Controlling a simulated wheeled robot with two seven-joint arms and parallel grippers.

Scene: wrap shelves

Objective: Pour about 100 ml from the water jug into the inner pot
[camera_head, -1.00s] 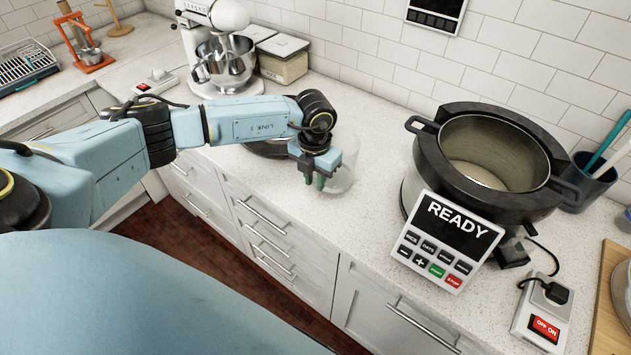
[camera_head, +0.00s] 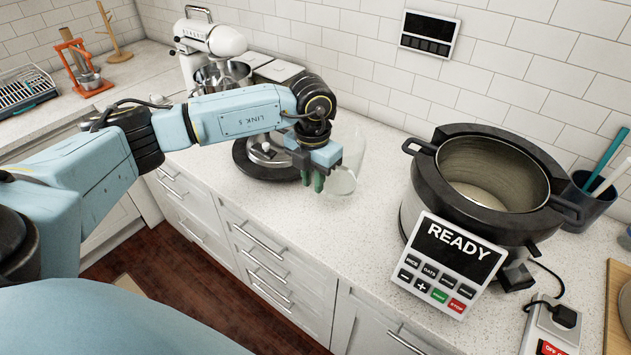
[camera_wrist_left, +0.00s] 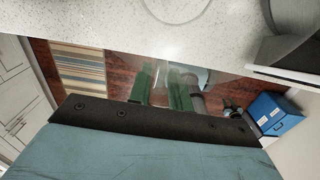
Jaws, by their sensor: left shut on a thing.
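The clear, see-through water jug (camera_head: 347,177) is over the counter left of the cooker in the head view. My left gripper (camera_head: 315,182) is shut on it from its left side. The jug looks upright; its water level cannot be made out. In the left wrist view the green fingers (camera_wrist_left: 163,90) show, with a faint clear outline of the jug around them. The inner pot (camera_head: 490,170) sits in the dark round cooker (camera_head: 440,205), open at the top, with something pale at its bottom. My right gripper is not in view.
The cooker's panel (camera_head: 450,262) reads READY. A dark round lid (camera_head: 250,160) lies behind my left gripper. A stand mixer (camera_head: 215,55) and lidded containers (camera_head: 275,72) stand at the back. A cup of utensils (camera_head: 588,200) is right of the cooker. Counter between jug and cooker is clear.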

